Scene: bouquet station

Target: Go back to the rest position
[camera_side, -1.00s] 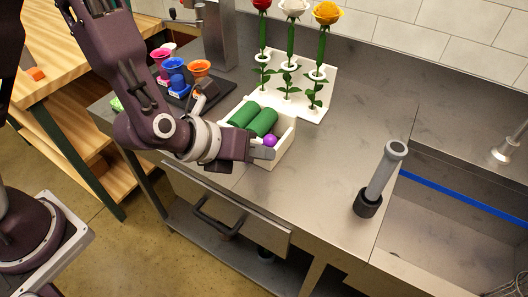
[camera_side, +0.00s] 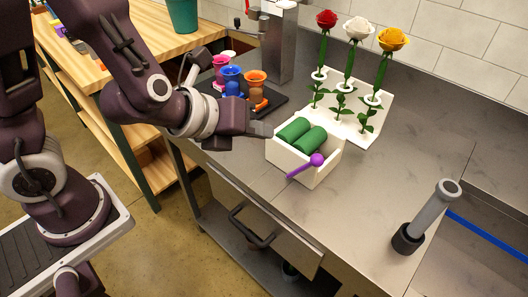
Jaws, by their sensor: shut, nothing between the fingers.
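My gripper (camera_side: 262,130) is shut and empty. It hangs in the air at the left edge of a white box (camera_side: 318,174) on the steel counter. The box holds two green cylinders (camera_side: 302,134) and a purple tool (camera_side: 314,161) with a round head, whose handle reaches over the front wall. My arm comes in from the upper left, and my gripper partly covers the counter behind it.
A white stand (camera_side: 375,107) holds red, white and yellow roses behind the box. A dark tray (camera_side: 272,102) carries pink, blue and orange cups. A grey cylinder in a black base (camera_side: 407,239) stands at right by the sink. The front counter is clear.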

